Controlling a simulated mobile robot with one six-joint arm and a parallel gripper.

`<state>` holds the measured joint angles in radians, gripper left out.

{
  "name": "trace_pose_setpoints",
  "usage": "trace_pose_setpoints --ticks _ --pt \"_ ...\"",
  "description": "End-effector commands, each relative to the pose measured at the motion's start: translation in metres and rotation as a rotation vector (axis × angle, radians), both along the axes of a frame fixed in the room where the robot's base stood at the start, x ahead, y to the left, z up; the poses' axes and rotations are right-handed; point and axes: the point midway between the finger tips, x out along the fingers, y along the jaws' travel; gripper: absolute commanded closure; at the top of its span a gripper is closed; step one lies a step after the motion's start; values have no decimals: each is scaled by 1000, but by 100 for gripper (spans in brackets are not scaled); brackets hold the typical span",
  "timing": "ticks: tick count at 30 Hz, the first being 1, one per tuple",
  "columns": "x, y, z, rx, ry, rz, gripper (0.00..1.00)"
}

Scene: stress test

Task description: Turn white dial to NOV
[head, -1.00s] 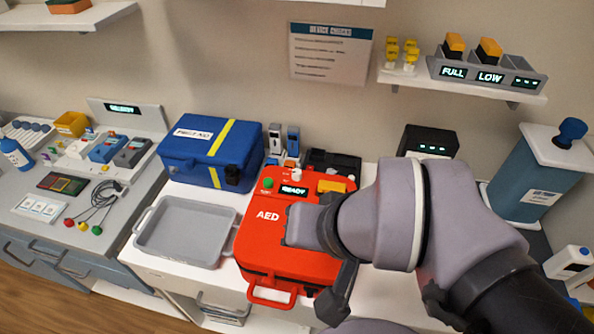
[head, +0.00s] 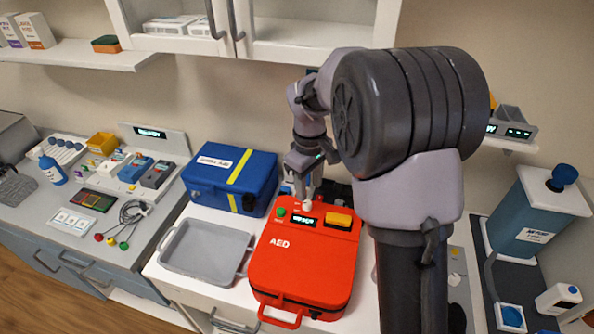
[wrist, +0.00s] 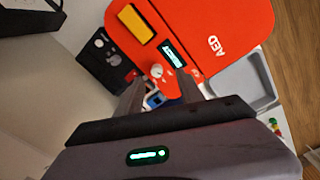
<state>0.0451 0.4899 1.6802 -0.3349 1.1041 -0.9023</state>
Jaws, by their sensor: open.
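The white dial (head: 307,205) is a small knob at the back edge of the red AED case (head: 300,268), just behind its lit display (head: 304,219). It also shows in the wrist view (wrist: 157,71), beyond my fingertips. My gripper (head: 304,192) points down just above and behind the dial, its fingers apart. In the wrist view my gripper (wrist: 163,88) is open and empty, with the dial roughly between the finger lines. I cannot tell whether the fingers touch it. The dial's markings are too small to read.
A green button (head: 281,212) and a yellow block (head: 339,219) flank the display. A blue first aid bag (head: 218,178) and an empty grey tray (head: 200,250) are to the left. A black slotted holder (wrist: 104,62) lies beside the case.

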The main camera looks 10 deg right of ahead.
Motion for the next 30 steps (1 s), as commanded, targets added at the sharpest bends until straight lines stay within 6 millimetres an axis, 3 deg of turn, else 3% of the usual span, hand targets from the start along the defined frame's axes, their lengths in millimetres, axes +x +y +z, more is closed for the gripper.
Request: trace_pose_setpoints --ticks 12,22,28,30 --pt "4 -3 -73 -2 9 11 55" --pt "4 -3 -79 -2 6 10 55" --pt "4 -3 -79 -2 6 10 95" --pt "4 -3 -79 -2 6 10 100"
